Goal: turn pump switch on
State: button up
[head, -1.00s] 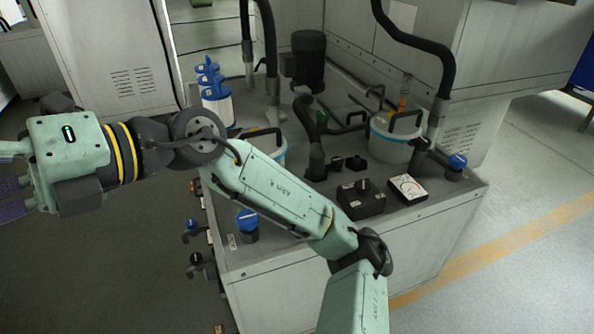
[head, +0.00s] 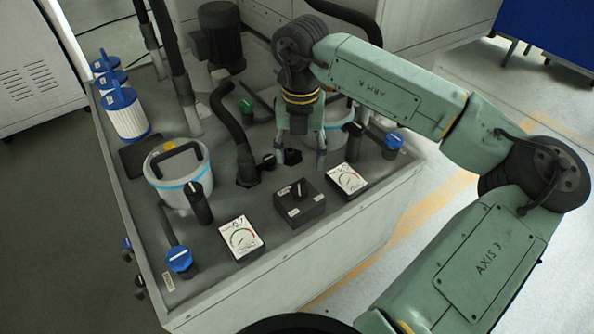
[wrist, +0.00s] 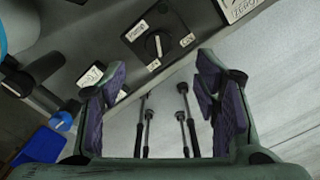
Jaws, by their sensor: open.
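The pump switch (head: 299,204) is a dark box with a rotary knob on top, near the front edge of the grey bench, between two white dial gauges. In the wrist view the switch (wrist: 172,30) shows at top centre, with white labels around its knob. The knob's pointer has a pale line; I cannot read its setting for sure. My gripper (head: 301,158) points down above the bench, behind the switch in the head view. In the wrist view my gripper (wrist: 160,75) has its purple-padded fingers spread, with nothing between them. It is apart from the knob.
Gauges stand left (head: 241,239) and right (head: 347,180) of the switch. Blue-topped valves (head: 179,260) sit at the bench corners. A lidded white bucket (head: 172,183), a black hose (head: 232,120) and a motor (head: 218,38) crowd the area behind. Open floor lies at right.

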aim_at(299, 190)
jog(key=f, duration=0.3)
jog(key=f+p, duration=0.1)
jog(key=f, duration=0.3)
jog(key=f+p, duration=0.1)
jog(key=f, duration=0.2)
jog(key=shift+s+a+f, duration=0.1)
jog(key=shift+s+f, duration=0.1)
jog(key=shift+s, duration=0.05)
jog(key=shift+c, duration=0.6)
jog(key=c, duration=1)
